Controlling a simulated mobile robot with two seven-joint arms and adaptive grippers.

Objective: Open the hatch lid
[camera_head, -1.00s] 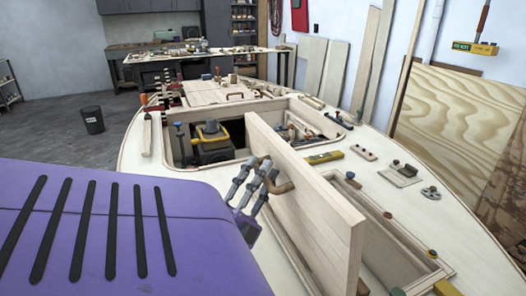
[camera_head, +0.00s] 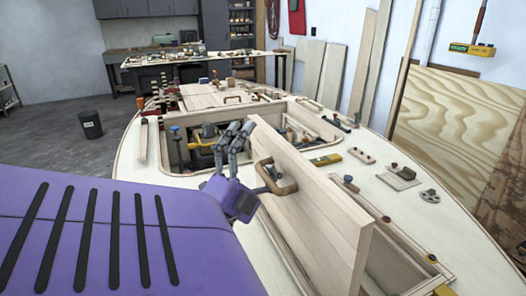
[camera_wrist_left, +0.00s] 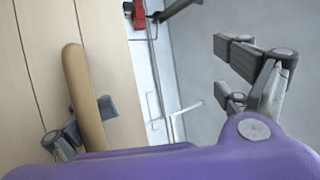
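The hatch lid (camera_head: 325,205) is a pale plank panel standing steeply on its edge over the deck opening, swung well up. Its brown bar handle (camera_head: 278,180) is on the face toward my left arm. My left gripper (camera_head: 250,157) is open at the handle, with two fingers raised above it and one finger low beside it. In the left wrist view, the handle (camera_wrist_left: 84,95) runs upright at left; one finger passes behind it, and the other fingers (camera_wrist_left: 260,70) stand far apart to the right. My right gripper is not in view.
The hull deck (camera_head: 395,210) carries small blocks and fittings right of the lid. An open compartment (camera_head: 185,150) lies beyond it, and another (camera_head: 385,262) lies to its right. A dark bin (camera_head: 90,124) stands on the floor at left. A workbench is behind.

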